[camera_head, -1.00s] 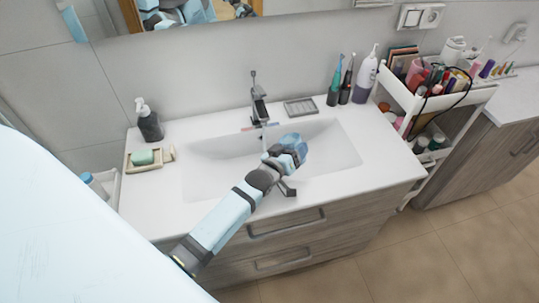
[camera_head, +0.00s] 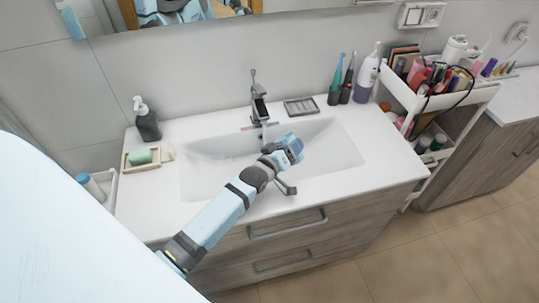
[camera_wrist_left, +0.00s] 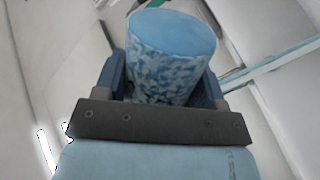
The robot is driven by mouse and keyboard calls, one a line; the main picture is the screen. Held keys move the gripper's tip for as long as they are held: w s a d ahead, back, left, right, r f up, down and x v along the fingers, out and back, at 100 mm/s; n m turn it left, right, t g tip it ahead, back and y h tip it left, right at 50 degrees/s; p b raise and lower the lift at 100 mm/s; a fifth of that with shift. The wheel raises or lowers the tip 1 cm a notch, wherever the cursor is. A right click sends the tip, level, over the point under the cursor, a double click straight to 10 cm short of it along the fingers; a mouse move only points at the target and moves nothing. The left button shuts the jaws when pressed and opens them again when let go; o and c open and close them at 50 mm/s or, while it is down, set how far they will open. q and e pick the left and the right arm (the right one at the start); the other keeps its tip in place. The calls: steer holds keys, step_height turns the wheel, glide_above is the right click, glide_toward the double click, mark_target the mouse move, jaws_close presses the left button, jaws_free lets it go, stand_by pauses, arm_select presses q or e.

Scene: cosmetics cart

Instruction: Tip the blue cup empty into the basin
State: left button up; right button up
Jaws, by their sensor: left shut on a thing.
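My left gripper (camera_head: 290,148) is over the right-middle part of the white basin (camera_head: 205,170), in front of the tap. In the left wrist view, the blue cup (camera_wrist_left: 170,58), mottled blue on its side, sits between the two fingers, which are shut on it. One flat, plain blue end of the cup shows; I cannot tell whether any contents are inside. In the head view the cup is hard to tell apart from the blue gripper. My right gripper is not in view.
The tap (camera_head: 259,103) stands behind the basin. A soap dispenser (camera_head: 147,120) and a soap tray (camera_head: 141,159) are at the left of the counter. Electric toothbrushes (camera_head: 341,85) and a bottle (camera_head: 366,78) stand at the back right. A loaded cart (camera_head: 440,100) is beside the counter.

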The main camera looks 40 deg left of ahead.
arm_select(q)
steer(key=shift+a+f+n+b, duration=0.1)
steer(key=shift+f+n+b, duration=0.1)
steer(key=shift+n+b, duration=0.1)
steer(key=shift+f+n+b, duration=0.6)
steer(key=shift+f+b, duration=0.3)
steer(key=shift+b, duration=0.05)
steer(key=shift+f, duration=0.2)
steer(key=shift+f+n+h+b, duration=0.2)
steer(key=shift+n+h+b, duration=0.1)
steer(key=shift+n+b, duration=0.25)
steer(key=shift+a+f+n+b, duration=0.1)
steer(key=shift+f+n+b, duration=0.15)
steer(key=shift+n+b, duration=0.3)
steer(key=shift+a+r+n+b, duration=0.1)
steer(key=shift+r+n+b, duration=0.3)
steer(key=shift+n, duration=0.3)
steer(key=shift+w+a+f+n+g+h, duration=0.1)
steer(key=shift+a+f+n+g+h, duration=0.15)
steer(key=shift+a+n, duration=0.2)
steer(key=shift+w+a+f+n+g+h, duration=0.15)
steer(key=shift+a+f+n, duration=0.15)
steer(key=shift+a, duration=0.2)
stand_by(0.3)
steer(key=shift+a+r+n+p, duration=0.2)
steer(key=shift+r+n+p, duration=0.2)
steer(key=shift+n+p, duration=0.25)
